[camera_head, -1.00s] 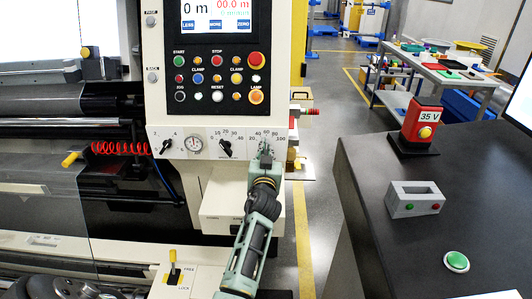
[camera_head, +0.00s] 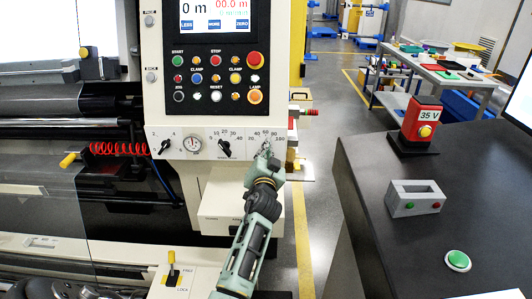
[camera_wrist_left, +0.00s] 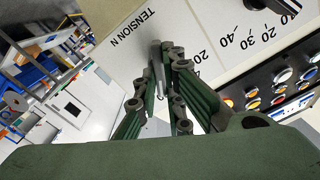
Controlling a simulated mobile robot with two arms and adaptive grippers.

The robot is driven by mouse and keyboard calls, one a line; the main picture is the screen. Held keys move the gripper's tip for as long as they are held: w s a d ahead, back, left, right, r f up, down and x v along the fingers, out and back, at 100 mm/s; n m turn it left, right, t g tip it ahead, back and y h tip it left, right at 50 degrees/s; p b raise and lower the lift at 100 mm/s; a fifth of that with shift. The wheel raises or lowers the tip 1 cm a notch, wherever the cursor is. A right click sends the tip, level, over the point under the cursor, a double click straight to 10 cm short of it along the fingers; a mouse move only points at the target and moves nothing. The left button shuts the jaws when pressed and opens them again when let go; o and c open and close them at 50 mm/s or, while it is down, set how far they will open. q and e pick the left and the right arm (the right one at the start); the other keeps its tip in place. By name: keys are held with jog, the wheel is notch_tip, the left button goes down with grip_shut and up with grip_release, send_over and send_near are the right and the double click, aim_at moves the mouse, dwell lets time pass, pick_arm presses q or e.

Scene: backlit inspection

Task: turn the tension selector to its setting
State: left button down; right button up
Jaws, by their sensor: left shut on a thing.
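The tension selector (camera_wrist_left: 156,65) is a grey knob at the right end of the white strip under the control panel, beside the printed "TENSION N" in the left wrist view. Its scale shows at the right of the strip in the head view. My left gripper (camera_head: 264,151) reaches up to it from below, its fingers shut on the knob. The fingers (camera_wrist_left: 166,62) also show in the left wrist view. They hide much of the knob, so I cannot read where it points. My right gripper is in neither view.
Another black knob (camera_head: 225,148), a round gauge (camera_head: 193,143) and a left knob (camera_head: 165,146) share the strip. Buttons (camera_head: 216,77) sit above. A dark counter (camera_head: 400,240) with a red 35 V box (camera_head: 419,122) stands at right, across an open aisle.

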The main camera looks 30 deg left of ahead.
pick_arm(q)
jog(key=c, duration=1.9)
grip_release()
jog(key=shift+o, duration=0.2)
jog(key=v, duration=0.7)
jog(key=shift+s+d, duration=0.15)
jog(key=shift+s, duration=0.05)
